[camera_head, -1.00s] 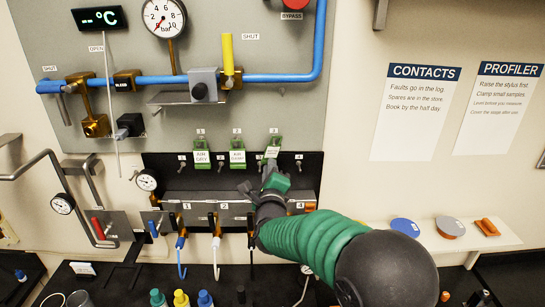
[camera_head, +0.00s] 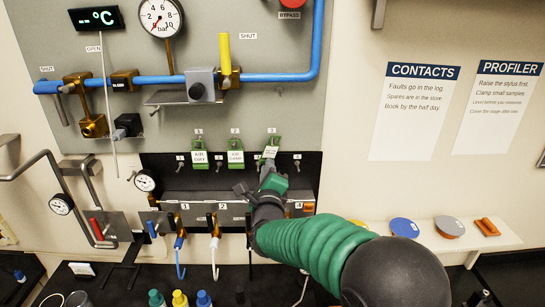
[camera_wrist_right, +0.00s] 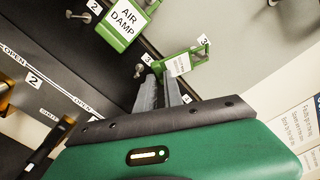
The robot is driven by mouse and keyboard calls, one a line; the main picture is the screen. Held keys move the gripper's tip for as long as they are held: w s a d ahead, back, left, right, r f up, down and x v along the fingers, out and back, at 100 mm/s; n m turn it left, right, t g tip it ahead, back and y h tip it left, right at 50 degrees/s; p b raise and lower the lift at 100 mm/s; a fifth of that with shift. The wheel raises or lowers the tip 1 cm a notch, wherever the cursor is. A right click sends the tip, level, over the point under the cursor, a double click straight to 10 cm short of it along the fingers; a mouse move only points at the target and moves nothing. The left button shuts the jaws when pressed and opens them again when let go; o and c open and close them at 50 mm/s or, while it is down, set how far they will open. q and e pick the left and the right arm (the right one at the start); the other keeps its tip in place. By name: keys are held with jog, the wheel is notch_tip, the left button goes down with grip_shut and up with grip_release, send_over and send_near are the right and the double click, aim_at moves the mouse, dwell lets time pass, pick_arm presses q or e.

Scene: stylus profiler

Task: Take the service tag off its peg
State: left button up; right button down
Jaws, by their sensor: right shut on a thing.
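The service tag (camera_head: 271,151), a white card with a green top, is the third in a row at the black panel's upper edge. In the right wrist view the tag (camera_wrist_right: 180,65) sits tilted at the ends of the fingers. My right gripper (camera_head: 267,168) is shut on it, with the fingers (camera_wrist_right: 163,84) at the card's lower part. A peg (camera_wrist_right: 140,70) shows just left of the fingers. Whether the tag still hangs on a peg cannot be told. My left gripper is not in view.
Two green tags, AIR DRY (camera_head: 200,156) and AIR DAMP (camera_head: 236,156), hang to the left. An empty peg (camera_head: 297,163) is at the right. Valves and hooks (camera_head: 214,240) sit below. A blue pipe (camera_head: 290,77) runs above. The wall at the right has two posters.

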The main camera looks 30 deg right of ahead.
jog(key=shift+a, duration=0.25)
jog(key=shift+s+a, duration=0.1)
jog(key=b+v, duration=0.2)
jog(key=v, duration=0.5)
jog(key=shift+s, duration=0.4)
jog(key=shift+a+r, duration=0.1)
